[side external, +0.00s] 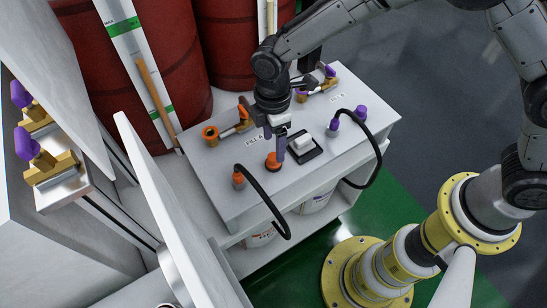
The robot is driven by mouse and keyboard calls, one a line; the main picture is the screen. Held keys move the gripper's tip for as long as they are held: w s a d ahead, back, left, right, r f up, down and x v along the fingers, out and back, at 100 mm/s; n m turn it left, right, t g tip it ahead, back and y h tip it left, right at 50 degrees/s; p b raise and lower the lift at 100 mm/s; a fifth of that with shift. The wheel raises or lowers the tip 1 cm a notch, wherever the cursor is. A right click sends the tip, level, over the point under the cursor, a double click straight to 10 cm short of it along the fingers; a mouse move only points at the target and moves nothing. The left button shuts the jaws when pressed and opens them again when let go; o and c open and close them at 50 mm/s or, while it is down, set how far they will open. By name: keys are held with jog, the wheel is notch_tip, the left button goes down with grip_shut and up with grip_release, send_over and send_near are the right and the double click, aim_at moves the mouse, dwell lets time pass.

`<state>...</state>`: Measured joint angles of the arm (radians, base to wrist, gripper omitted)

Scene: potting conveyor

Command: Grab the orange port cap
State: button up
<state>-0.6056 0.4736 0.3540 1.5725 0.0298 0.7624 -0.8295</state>
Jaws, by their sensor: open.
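The orange port cap (272,161) is a small round knob on the white cabinet top (225,195), near its front middle. My gripper (275,150) points down right over it, with its fingers open. One fingertip reaches down at the cap's right side. I cannot tell whether it touches the cap. The gripper hides part of the top behind the cap.
An orange-ringed fitting (210,133) lies left of my gripper. An orange hose connector (239,180) with a looping black hose (270,205) stands front left. A black-and-white switch box (304,146) and purple caps (361,111) are on the right. Red drums (150,50) stand behind.

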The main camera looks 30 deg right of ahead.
aim_at(274, 156)
notch_tip(274, 156, down, 4)
jog(key=shift+s+a+f, duration=0.1)
jog(key=shift+s+a, duration=0.05)
jog(key=shift+c, duration=0.4)
grip_shut()
